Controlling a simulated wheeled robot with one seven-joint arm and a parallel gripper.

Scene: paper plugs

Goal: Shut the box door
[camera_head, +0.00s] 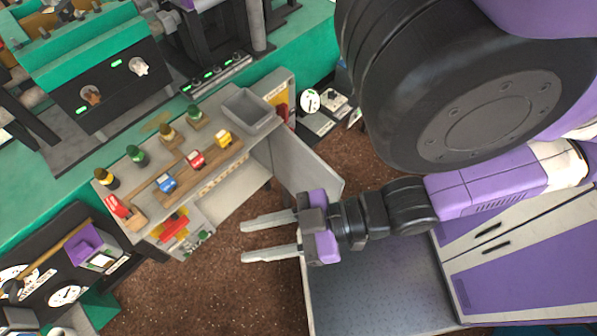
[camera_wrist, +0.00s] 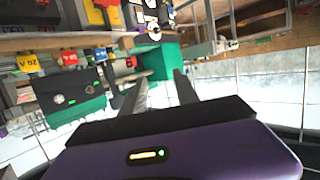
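The grey box (camera_head: 225,207) stands left of centre in the head view, its front partly open to view. Its flat grey door (camera_head: 312,173) is swung outward from the right side of the box. My gripper (camera_head: 243,241) is open, with two pale straight fingers pointing left toward the box front. It lies below the door in the picture, and I see nothing between the fingers. The fingers (camera_wrist: 162,75) also show apart in the wrist view. Whether they touch the box or door cannot be told; I cannot make out the door clearly in the wrist view.
The box top carries a wooden strip with blue (camera_head: 166,182), red (camera_head: 195,159) and yellow (camera_head: 223,139) blocks, several knobs and a grey tray (camera_head: 251,111). A green machine (camera_head: 85,60) stands behind.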

